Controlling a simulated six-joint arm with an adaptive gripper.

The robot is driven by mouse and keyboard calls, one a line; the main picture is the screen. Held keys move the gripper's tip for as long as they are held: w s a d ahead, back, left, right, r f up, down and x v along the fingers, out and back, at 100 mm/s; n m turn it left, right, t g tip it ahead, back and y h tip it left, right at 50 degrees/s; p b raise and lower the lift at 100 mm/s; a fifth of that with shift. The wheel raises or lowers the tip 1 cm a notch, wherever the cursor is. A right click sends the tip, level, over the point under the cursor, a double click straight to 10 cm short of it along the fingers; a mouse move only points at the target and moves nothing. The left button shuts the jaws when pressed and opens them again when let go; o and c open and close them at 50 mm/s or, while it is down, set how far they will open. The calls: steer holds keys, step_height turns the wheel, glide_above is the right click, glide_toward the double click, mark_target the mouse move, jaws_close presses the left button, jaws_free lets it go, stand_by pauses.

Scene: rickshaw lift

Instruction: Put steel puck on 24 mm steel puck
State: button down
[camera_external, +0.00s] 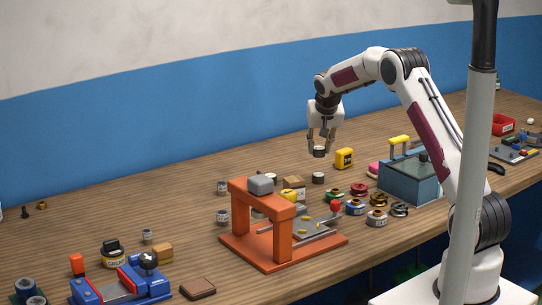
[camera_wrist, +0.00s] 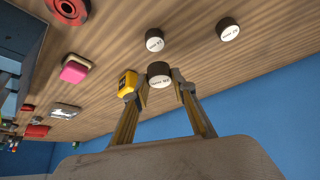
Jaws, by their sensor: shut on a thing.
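My gripper (camera_external: 320,145) is shut on a dark steel puck (camera_external: 319,152) and holds it above the bench. In the wrist view the held puck (camera_wrist: 160,72) sits between the two fingertips (camera_wrist: 158,84), its pale labelled face towards the camera. Two similar dark pucks with pale labels stand apart on the bench. One (camera_wrist: 155,40) lies just beyond the held puck in the wrist view and the other (camera_wrist: 229,30) is to its right. In the external view they appear as a puck (camera_external: 318,177) below my gripper and one (camera_external: 271,177) further left. The labels are too small to read surely.
A yellow box (camera_external: 344,158) stands right of my gripper. An orange press frame (camera_external: 264,222) stands in front, with several spools (camera_external: 377,217) to its right. A blue-grey case (camera_external: 409,178) is further right. Bare wood surrounds the two standing pucks in the wrist view.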

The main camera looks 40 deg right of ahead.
mark_target(319, 175)
steer(key=shift+f, duration=0.35)
steer(key=shift+f, duration=2.5)
steer(key=shift+f, duration=0.15)
steer(key=c, duration=1.7)
jaws_free()
steer(key=shift+v, duration=6.15)
